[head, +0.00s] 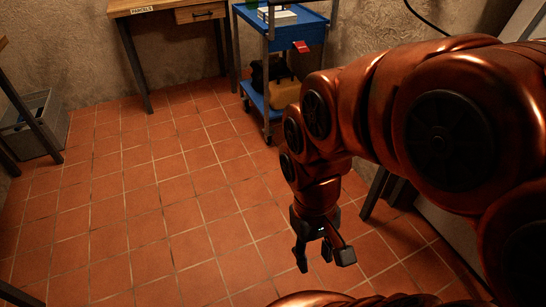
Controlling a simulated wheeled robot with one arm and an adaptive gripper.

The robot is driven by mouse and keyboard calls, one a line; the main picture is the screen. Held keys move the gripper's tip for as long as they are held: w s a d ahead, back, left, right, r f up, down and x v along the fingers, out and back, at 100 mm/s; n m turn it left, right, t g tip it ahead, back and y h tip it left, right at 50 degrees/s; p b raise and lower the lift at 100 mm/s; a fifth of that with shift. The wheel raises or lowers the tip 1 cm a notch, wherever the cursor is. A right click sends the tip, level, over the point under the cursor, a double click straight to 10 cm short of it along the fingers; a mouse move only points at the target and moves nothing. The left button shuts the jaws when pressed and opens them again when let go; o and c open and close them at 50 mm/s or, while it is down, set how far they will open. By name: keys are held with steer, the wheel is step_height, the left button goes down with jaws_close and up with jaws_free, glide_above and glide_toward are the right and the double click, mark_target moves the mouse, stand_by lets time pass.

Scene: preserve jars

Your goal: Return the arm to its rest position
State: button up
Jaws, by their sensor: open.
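My copper-coloured arm reaches in from the right in the head view and bends down at the wrist. My gripper (322,257), black, hangs at the arm's end over the tiled floor. Its fingers point down and stand apart, with nothing visible between them. The gripper appears clear of any furniture. Part of the space behind the arm is hidden by its large links.
A blue trolley (317,31) with items on its shelves stands behind the gripper. A wooden desk (155,5) with a drawer is at the back wall. A grey crate (32,126) sits at the far left. The tiled floor (140,205) at left and centre is free.

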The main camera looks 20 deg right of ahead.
steer(key=s+p+v, duration=0.2)
steer(key=p+v, duration=0.8)
steer(key=s+r+p+v, duration=0.1)
steer(key=s+p+v, duration=0.1)
steer(key=p+v, duration=0.8)
steer(key=shift+s+r+t+p, duration=0.3)
steer(key=shift+s+r+t, duration=0.1)
steer(key=shift+s+r, duration=0.3)
